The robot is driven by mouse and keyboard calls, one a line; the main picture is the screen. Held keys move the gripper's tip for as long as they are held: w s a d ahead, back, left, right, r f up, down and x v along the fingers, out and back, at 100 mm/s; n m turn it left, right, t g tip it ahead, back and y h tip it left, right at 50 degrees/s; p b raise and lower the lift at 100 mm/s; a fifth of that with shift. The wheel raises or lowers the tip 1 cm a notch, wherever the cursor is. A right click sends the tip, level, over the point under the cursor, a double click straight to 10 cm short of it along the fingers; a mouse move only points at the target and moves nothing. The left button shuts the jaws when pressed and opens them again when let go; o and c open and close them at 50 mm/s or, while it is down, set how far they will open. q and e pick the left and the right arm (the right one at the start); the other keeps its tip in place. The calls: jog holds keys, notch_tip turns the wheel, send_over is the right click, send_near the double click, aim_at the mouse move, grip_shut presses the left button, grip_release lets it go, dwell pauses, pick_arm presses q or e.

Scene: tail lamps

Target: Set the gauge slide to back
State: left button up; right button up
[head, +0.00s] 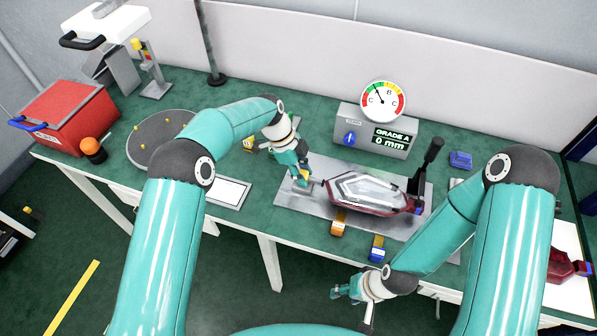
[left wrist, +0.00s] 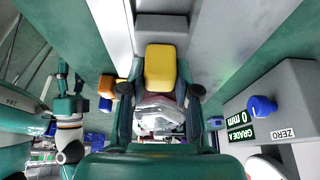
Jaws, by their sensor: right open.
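A yellow block (left wrist: 160,67), which I take to be the gauge slide's grip, stands at the left end of the grey fixture plate (head: 294,200). My left gripper (head: 301,176) is down at that end in the head view and hides most of the block. In the left wrist view my left gripper (left wrist: 160,92) has its fingers apart, one each side of the block, with gaps showing. A red and clear tail lamp (head: 368,192) lies on the plate to the right. My right gripper (head: 346,291) is open and empty in front of the bench.
The gauge box (head: 375,130) behind the plate reads GRADE A, 0 mm, with a dial above. A black lever (head: 430,160) stands at the plate's right. A round turntable (head: 150,143) and red bin (head: 68,115) are left.

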pick_arm(q)
jog(key=shift+w+r, duration=0.1)
jog(key=shift+w, duration=0.1)
grip_shut()
jog(key=shift+w+a+b, duration=0.2)
jog(key=shift+a+b, duration=0.15)
jog(key=shift+b, duration=0.1)
jog(key=shift+w+a+b, duration=0.2)
jog(key=shift+a+b, duration=0.15)
jog(key=shift+a, duration=0.2)
jog(key=shift+w+a+b, duration=0.2)
jog(key=shift+a+b, duration=0.1)
jog(key=shift+a, duration=0.25)
jog(key=shift+a+r, duration=0.1)
jog(key=shift+a, duration=0.1)
jog(key=o, duration=0.6)
grip_release()
jog(key=shift+w, duration=0.1)
jog(key=o, duration=0.3)
jog(key=shift+a, duration=0.1)
